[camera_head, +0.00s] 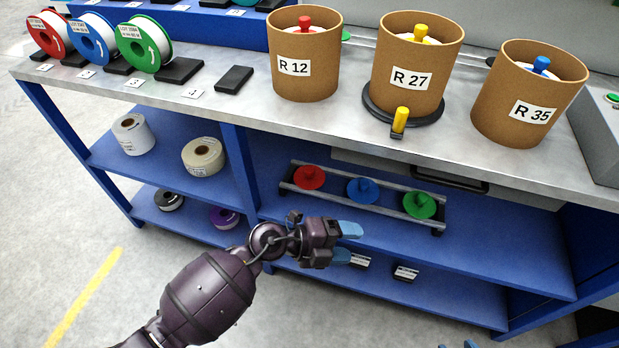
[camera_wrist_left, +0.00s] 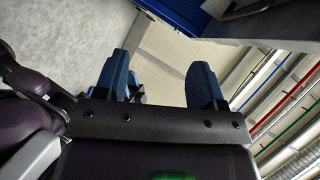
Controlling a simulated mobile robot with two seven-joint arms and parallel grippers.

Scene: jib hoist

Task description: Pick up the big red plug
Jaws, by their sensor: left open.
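A red plug (camera_head: 309,177), a wide disc with a knob on top, sits at the left end of a rail rack on the blue shelf under the bench top. A blue plug (camera_head: 362,190) and a green plug (camera_head: 419,205) sit to its right on the same rack. My left gripper (camera_head: 347,242) is open and empty, in front of the rack and lower in the picture than the red plug. Its two blue fingers stand apart in the left wrist view (camera_wrist_left: 160,80), where no plug shows. Blue tips, probably my right gripper (camera_head: 458,345), barely show at the bottom edge.
Brown tubs R 12 (camera_head: 304,82), R 27 (camera_head: 407,88) and R 35 (camera_head: 510,125), with red, yellow and blue knobs, stand on the bench top (camera_head: 230,110). The bench edge overhangs the rack (camera_head: 390,197). Spools lie on the left shelves. The floor is clear at lower left.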

